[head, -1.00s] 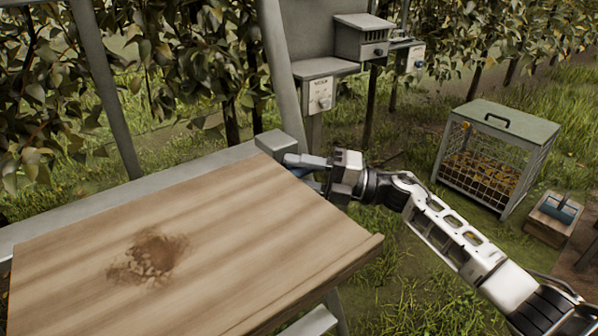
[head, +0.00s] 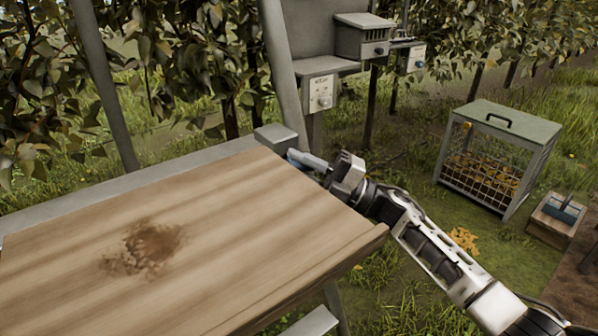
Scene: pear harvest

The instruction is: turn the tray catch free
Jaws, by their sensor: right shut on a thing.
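The wooden tray (head: 215,225) fills the lower left of the head view, with a brown stain on its top. My left gripper is not in view.
Grey boxes with knobs (head: 321,94) stand on posts behind the tray. A mesh crate (head: 497,158) with yellow contents stands on the grass at right, near a small wooden box (head: 557,219). Leafy trees line the back.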

